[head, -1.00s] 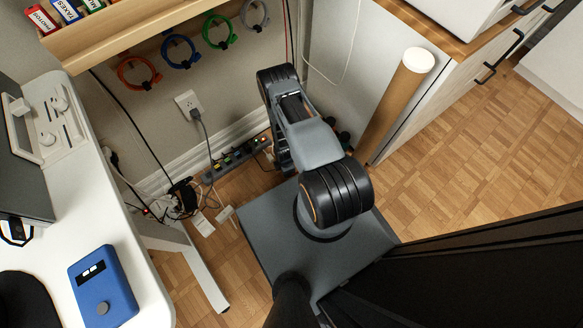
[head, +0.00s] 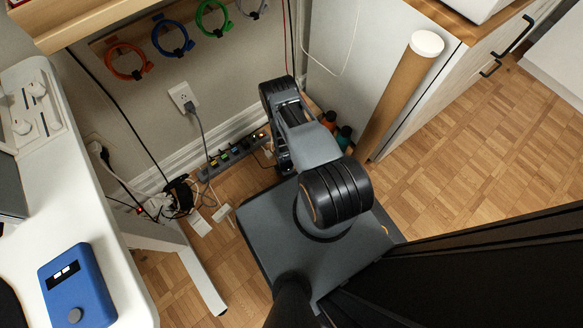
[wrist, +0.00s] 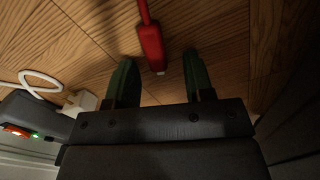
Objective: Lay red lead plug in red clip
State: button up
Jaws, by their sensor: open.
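The red lead plug (wrist: 150,48) lies over the wood floor in the wrist view, with its red lead running up out of the picture. My gripper (wrist: 160,75) is open, with one green finger on each side of the plug's near end. No contact between fingers and plug shows. In the head view my arm hides the gripper and the plug. An orange-red ring (head: 125,61) hangs on the wall rail at the upper left; I cannot tell whether it belongs to the red clip.
A power strip (head: 234,154) runs along the wall foot, with tangled cables beside it. The white desk (head: 95,190) bounds the left, with a blue box (head: 77,287) on it. A cardboard tube (head: 398,98) leans by the cabinet. Open floor (head: 480,150) lies right.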

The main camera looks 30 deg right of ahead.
grip_shut()
dwell(0.3)
jog(key=shift+r, duration=0.1)
